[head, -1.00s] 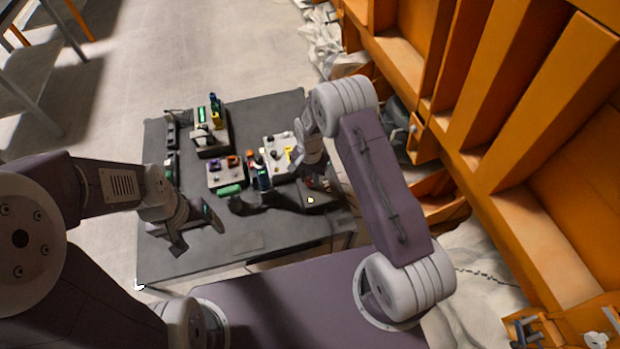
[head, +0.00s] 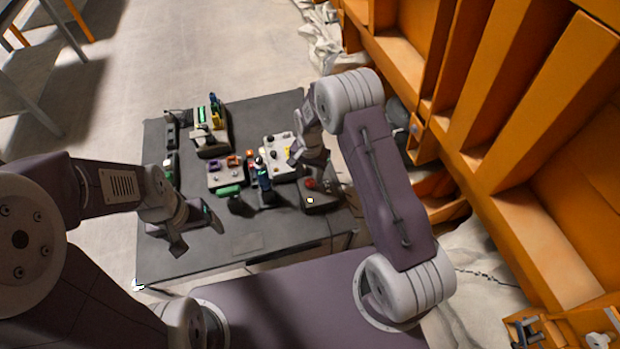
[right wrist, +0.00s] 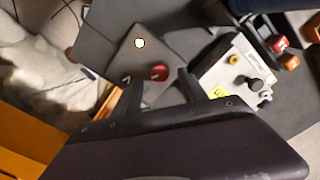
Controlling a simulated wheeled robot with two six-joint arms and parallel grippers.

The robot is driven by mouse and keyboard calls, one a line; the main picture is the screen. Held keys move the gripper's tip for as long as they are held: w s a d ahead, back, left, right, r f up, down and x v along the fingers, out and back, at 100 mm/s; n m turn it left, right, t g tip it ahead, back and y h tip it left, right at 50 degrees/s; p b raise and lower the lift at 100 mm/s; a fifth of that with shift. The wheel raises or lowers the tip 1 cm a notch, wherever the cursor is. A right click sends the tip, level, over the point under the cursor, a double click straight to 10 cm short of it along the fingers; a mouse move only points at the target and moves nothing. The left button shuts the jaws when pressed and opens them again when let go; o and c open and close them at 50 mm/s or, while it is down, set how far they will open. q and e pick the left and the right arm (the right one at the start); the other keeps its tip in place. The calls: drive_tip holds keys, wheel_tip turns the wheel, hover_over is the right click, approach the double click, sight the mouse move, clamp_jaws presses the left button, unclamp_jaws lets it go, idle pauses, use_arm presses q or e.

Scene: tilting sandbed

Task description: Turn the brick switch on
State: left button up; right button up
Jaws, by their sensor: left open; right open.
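A dark box (head: 322,203) at the right front of the table carries a round red knob (head: 310,183) and a small lit lamp (head: 310,200). The right wrist view also shows the red knob (right wrist: 159,73) and the lamp (right wrist: 140,43). Another brick-red control (right wrist: 276,44) sits beyond the pale panel; I cannot tell which is the brick switch, or its position. My right gripper (head: 308,152) is open above the table; its fingers (right wrist: 158,87) appear on either side of the red knob in the wrist view, apart from it. My left gripper (head: 196,234) is open over the table's left front.
A pale panel with knobs (head: 271,168) stands left of the dark box. A panel with purple and orange controls (head: 225,180), a green cylinder (head: 229,191) and a taller unit (head: 212,149) are farther left. Orange shelving (head: 480,120) is at right. The table's front (head: 210,262) is mostly clear.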

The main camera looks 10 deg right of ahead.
sight(310, 181)
wheel_tip(310, 181, up, 6)
drive_tip(key=shift+r, duration=0.2)
idle(0.3)
